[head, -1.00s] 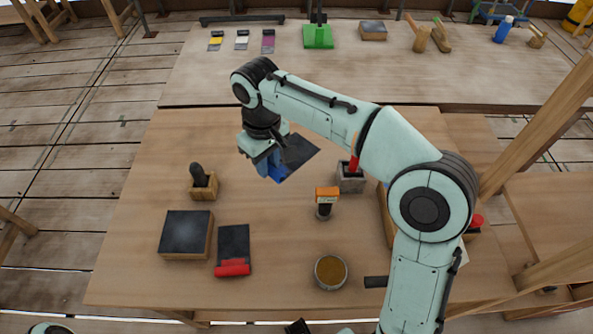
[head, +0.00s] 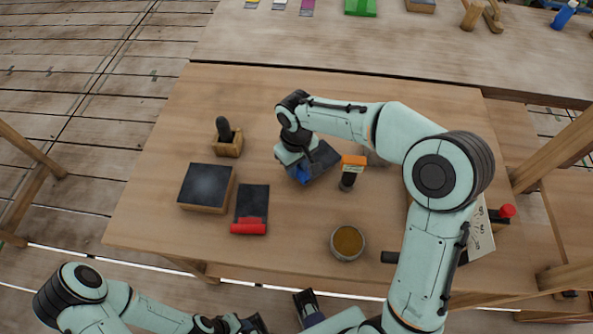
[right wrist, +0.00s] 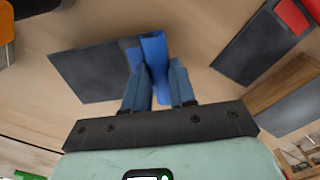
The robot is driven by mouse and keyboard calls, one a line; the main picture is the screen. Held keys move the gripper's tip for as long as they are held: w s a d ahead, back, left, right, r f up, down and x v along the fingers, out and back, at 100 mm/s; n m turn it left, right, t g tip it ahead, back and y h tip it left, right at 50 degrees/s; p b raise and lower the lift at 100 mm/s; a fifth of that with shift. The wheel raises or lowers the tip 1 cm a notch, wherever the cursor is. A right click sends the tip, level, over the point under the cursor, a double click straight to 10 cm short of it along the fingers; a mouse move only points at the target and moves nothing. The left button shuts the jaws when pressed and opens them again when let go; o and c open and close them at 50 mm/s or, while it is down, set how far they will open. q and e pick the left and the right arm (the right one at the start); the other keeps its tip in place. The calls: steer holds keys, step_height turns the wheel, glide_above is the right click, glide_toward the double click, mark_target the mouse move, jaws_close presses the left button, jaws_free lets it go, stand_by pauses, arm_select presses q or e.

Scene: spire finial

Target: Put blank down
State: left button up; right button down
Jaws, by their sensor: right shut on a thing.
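The blank seems to be a dark flat plate (head: 324,158) with a blue part (head: 303,174) at one edge. My right gripper (head: 298,166) is shut on the blue part, over the middle of the table. In the right wrist view the blue part (right wrist: 154,62) stands between the two fingers (right wrist: 160,85), and the dark plate (right wrist: 92,72) extends to the left. The plate is low over or on the tabletop; I cannot tell whether it touches. My left arm shows at the bottom left of the head view, its jaws unclear.
A brush with an orange top (head: 351,168) stands close to the right of the plate. A round tin (head: 347,243), a dark plate with a red edge (head: 251,205), a dark-topped block (head: 206,187) and a wooden holder (head: 228,145) are around. Bare tabletop lies between them.

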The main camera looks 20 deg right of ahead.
steer(key=shift+f, duration=1.4)
steer(key=shift+f, duration=0.15)
steer(key=c, duration=0.9)
jaws_free()
